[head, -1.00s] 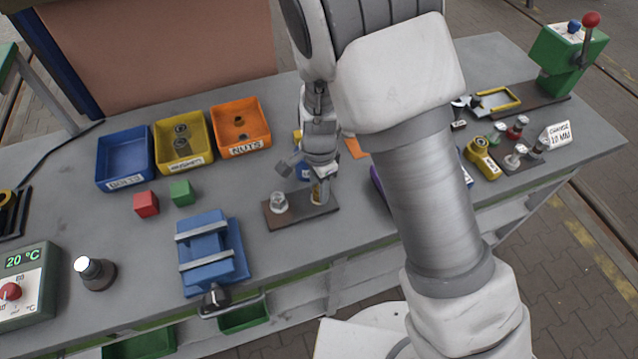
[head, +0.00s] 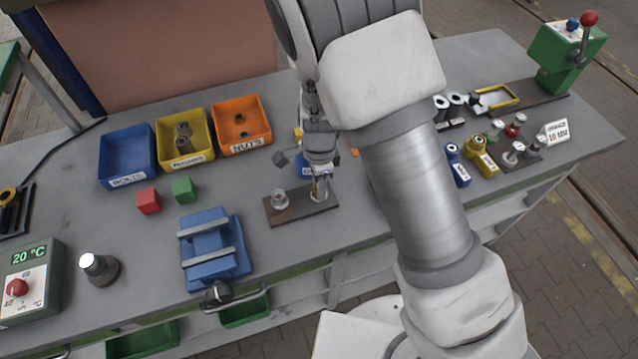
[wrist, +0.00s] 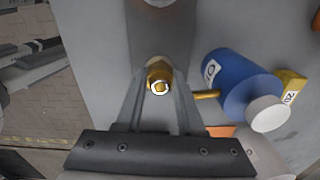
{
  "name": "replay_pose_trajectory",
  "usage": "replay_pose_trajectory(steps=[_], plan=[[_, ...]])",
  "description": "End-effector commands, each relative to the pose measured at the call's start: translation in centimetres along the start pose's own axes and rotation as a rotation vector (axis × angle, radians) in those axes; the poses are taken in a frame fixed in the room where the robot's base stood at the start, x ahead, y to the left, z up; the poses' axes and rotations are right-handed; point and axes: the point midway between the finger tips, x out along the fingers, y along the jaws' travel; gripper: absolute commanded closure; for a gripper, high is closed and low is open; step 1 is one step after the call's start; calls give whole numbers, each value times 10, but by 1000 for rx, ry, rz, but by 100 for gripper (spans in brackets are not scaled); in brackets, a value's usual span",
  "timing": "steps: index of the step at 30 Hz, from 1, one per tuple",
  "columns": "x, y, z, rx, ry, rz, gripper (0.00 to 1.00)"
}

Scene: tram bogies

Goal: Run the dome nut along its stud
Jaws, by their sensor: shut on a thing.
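The brass dome nut (wrist: 159,82) shows in the wrist view, with a bright pale opening or end in its middle. My gripper (wrist: 160,90) is shut on it, a finger on either side. In the head view my gripper (head: 319,178) points down over the right end of a dark brown plate (head: 302,213). A brass-coloured piece (head: 319,194) stands upright there below the fingers. A silver nut on a stud (head: 280,200) stands on the plate's left end. How far the dome nut sits along its stud is hidden.
A blue vise (head: 212,255) and red (head: 148,201) and green (head: 184,190) cubes lie left of the plate. Blue, yellow and orange bins (head: 240,125) stand behind. In the wrist view a blue cylinder with a white end (wrist: 240,90) lies close right of my fingers.

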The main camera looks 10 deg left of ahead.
Motion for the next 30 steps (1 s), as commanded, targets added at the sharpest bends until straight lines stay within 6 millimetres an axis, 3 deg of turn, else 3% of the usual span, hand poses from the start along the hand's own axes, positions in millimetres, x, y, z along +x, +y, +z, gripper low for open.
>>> replay_pose_trajectory(steps=[1,6,17,23,30], plan=[[-3,-3,0,0,-1,-9,61],[-2,-2,0,-1,-1,-6,32],[-4,-1,0,-2,0,-4,32],[-33,-2,1,-3,-1,-7,32],[-91,-2,1,-3,-2,-9,32]])
